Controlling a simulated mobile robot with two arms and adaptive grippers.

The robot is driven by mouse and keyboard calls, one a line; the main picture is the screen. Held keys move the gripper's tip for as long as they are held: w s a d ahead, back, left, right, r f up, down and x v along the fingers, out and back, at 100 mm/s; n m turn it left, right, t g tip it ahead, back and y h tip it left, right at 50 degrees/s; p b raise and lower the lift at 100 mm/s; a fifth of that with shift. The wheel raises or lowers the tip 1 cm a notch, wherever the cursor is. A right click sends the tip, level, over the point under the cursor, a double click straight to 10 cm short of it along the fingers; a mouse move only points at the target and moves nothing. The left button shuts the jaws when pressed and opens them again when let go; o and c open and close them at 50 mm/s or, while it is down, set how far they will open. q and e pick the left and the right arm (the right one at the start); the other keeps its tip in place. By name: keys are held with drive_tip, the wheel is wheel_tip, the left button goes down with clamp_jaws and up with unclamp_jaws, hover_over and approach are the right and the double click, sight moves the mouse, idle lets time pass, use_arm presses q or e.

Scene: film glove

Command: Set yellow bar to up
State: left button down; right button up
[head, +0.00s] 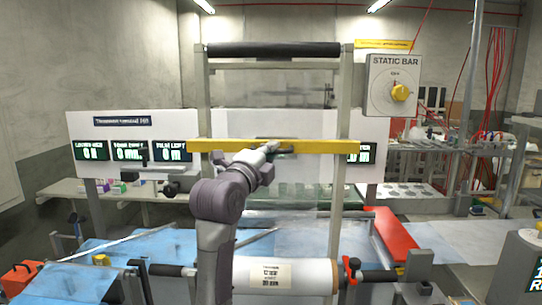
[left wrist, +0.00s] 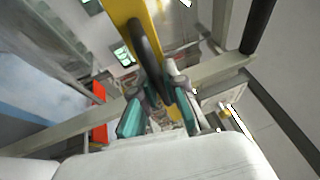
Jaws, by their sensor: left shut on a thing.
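The yellow bar (head: 318,146) lies level across the two uprights of the frame, about halfway up them, in the head view. In the left wrist view the yellow bar (left wrist: 128,14) runs down from the top, with a dark curved handle (left wrist: 146,45) on its face. My left gripper (left wrist: 163,92) is shut on this handle, its teal-padded fingers on either side of it. In the head view my left gripper (head: 271,148) is at the middle of the bar, and my wrist hides the handle. My right gripper is in no view.
A black roller (head: 273,50) spans the top of the frame. A static bar box (head: 393,86) with a yellow knob is at the upper right. Below are a white film roll (head: 310,275) and a red panel (head: 393,235). A white display board (head: 88,130) stands behind.

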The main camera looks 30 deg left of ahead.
use_arm(q)
wheel_tip(320, 180, up, 7)
drive_tip(key=p, duration=0.4)
drive_tip(key=shift+r+p, duration=0.1)
drive_tip(key=shift+p, duration=0.3)
drive_tip(key=shift+r, duration=0.25)
drive_tip(key=shift+s+r, duration=0.1)
drive_tip(key=shift+s, duration=0.05)
drive_tip(key=shift+a, duration=0.1)
drive_tip(key=c, duration=1.3)
unclamp_jaws()
drive_tip(key=shift+o, duration=0.5)
drive_tip(key=shift+s+f, duration=0.1)
drive_tip(key=shift+f, duration=0.1)
drive_tip(key=v, duration=1.1)
drive_tip(key=shift+s, duration=0.3)
